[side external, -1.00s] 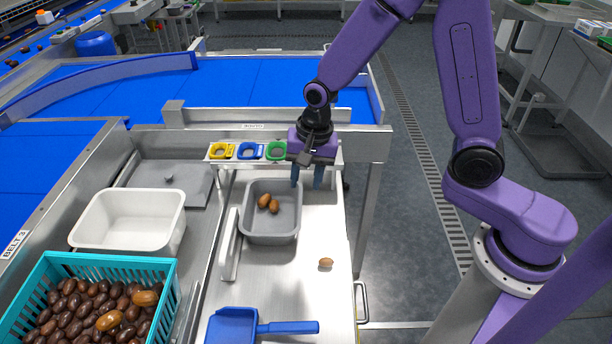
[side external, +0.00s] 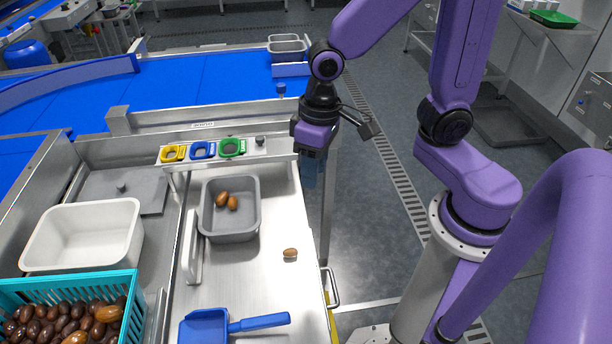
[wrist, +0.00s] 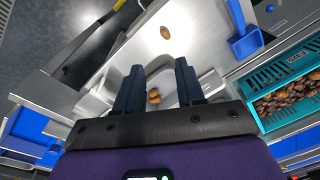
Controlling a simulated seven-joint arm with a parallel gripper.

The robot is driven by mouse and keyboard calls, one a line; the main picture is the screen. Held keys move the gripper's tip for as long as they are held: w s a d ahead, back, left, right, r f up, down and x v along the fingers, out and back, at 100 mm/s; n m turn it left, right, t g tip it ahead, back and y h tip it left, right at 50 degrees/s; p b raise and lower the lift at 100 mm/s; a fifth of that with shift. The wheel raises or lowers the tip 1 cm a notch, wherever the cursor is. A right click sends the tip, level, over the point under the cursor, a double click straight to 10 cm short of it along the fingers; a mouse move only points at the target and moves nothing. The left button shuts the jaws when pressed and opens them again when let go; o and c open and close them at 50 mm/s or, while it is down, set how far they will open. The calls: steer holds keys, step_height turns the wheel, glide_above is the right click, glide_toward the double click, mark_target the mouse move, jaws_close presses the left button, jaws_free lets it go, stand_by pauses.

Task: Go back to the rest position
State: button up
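My gripper (side external: 311,172) hangs in the air by the right edge of the steel bench, to the right of the coloured rings, fingers down. In the wrist view its two dark fingers (wrist: 159,84) stand apart with nothing gripped between them. The grey tray (side external: 206,226) on the bench holds two brown dates (side external: 227,201); they also show between the fingers in the wrist view (wrist: 153,97), well beyond the tips. A single date (side external: 290,253) lies on the bare bench, right of the tray.
A blue scoop (side external: 205,325) lies at the bench front. A teal basket (side external: 128,310) of dark dates and a white tub (side external: 85,250) stand left. Yellow, blue and green rings (side external: 203,150) sit on a raised rail behind the tray. Floor space right of the bench is open.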

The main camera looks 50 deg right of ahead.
steer(key=s+d+r+n, duration=0.3)
steer(key=s+d+n, duration=0.2)
steer(key=s+n, duration=0.4)
steer(key=s, duration=0.2)
steer(key=shift+s+d+r+n, duration=0.15)
steer(key=shift+s+d+n, duration=0.15)
steer(key=shift+s+d, duration=0.05)
